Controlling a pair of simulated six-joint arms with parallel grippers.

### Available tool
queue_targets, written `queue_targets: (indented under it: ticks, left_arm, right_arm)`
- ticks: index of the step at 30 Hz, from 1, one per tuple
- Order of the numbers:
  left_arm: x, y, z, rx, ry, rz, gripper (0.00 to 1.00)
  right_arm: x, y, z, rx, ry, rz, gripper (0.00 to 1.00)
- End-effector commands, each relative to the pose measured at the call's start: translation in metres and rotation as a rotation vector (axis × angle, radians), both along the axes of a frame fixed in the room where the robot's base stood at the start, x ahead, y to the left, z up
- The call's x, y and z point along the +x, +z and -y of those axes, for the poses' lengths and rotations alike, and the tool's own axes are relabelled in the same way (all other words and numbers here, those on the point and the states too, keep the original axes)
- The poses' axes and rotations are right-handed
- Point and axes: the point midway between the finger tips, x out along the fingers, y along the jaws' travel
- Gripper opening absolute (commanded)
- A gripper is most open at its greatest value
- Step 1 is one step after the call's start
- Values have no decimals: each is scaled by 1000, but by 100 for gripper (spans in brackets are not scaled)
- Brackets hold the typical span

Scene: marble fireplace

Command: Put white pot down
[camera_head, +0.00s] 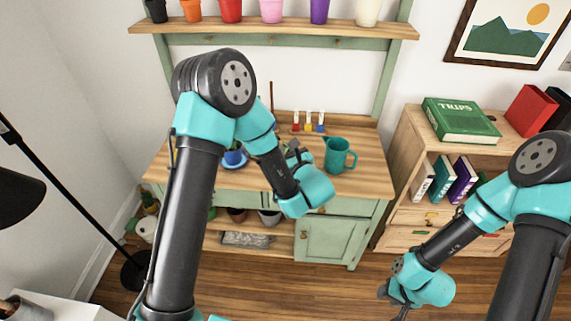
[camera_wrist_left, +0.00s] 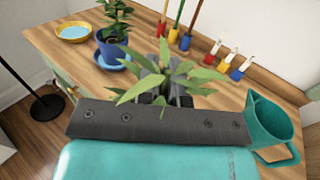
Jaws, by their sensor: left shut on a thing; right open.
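My left gripper (camera_head: 296,155) is over the wooden top of the green bench and is shut on a potted plant. In the left wrist view, the plant's green leaves (camera_wrist_left: 165,78) spread up around the fingers of my left gripper (camera_wrist_left: 163,98). The pot is hidden behind the gripper, so I cannot see its colour or whether it touches the bench top (camera_head: 362,178). A white pot (camera_head: 368,12) stands on the upper shelf. My right gripper (camera_head: 396,298) is open and empty, low over the floor at the right.
A teal watering can (camera_head: 339,155) stands right of the left gripper. A blue pot (camera_wrist_left: 113,47) with a plant, a yellow-blue dish (camera_wrist_left: 74,32) and several small coloured-base tools (camera_head: 308,124) are on the bench. A bookcase (camera_head: 408,150) stands at right.

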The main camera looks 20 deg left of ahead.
Motion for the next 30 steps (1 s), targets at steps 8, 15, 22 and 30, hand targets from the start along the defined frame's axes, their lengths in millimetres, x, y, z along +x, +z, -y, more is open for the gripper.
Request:
queue_targets:
  ticks: [8,15,22,30]
  left_arm:
    - [17,-2,-5,-1,2,1,0]
    - [62,-6,-18,-1,2,2,0]
    - [107,-10,-31,-1,2,4,0]
    - [144,-13,-41,0,1,3,0]
  right_arm:
    - [0,0,0,0,0,0,43]
    - [0,0,0,0,0,0,43]
    - [0,0,0,0,0,0,43]
    - [0,0,0,0,0,0,43]
